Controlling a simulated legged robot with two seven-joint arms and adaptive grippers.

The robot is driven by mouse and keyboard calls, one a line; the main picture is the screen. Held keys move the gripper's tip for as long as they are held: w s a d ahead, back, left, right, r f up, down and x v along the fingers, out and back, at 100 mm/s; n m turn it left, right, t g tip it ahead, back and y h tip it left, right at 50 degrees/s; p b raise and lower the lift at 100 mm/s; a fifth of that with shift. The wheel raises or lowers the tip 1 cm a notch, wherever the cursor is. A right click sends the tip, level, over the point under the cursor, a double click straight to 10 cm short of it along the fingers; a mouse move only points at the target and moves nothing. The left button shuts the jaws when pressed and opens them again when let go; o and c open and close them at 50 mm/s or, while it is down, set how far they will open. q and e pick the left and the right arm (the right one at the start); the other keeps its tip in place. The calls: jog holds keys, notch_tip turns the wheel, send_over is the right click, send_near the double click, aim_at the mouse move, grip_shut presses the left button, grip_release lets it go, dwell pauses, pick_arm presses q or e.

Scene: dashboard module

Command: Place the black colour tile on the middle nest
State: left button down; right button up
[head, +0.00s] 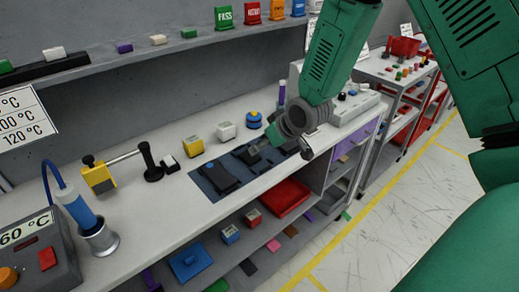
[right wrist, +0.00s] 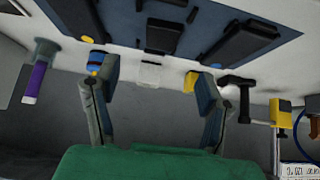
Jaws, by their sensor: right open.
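My right gripper (head: 287,144) is over the right part of the blue mat on the bench. In the right wrist view its two fingers (right wrist: 157,95) are spread apart with nothing between them. A black flat tile (head: 248,267) lies on the lower shelf among other coloured tiles. On the mat is a long black module (head: 218,177), also seen in the right wrist view (right wrist: 247,40). Beside it is a smaller black piece (right wrist: 160,37); I cannot tell whether it is the middle nest. My gripper partly covers this area in the head view. My left gripper is out of view.
Yellow (head: 193,146) and white (head: 226,131) blocks and a blue round item (head: 254,119) stand behind the mat (head: 203,184). A yellow-and-black lever fixture (head: 100,178) stands left. A red tray (head: 285,198) and blue bin (head: 190,262) sit below.

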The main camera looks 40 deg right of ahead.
jog(key=s+a+f+g, duration=0.25)
jog(key=s+f, duration=0.35)
jog(key=s, duration=0.5)
jog(key=s+a+f+g, duration=0.2)
jog(key=s+a+f, duration=0.2)
jog(key=s+f, duration=0.45)
jog(key=s+a+f+g, duration=0.3)
jog(key=s+f, duration=0.2)
jog(key=s, duration=0.7)
notch_tip(320, 180, down, 8)
jog(key=b, duration=0.8)
jog(key=shift+h, duration=0.3)
jog(key=shift+w+d, duration=0.1)
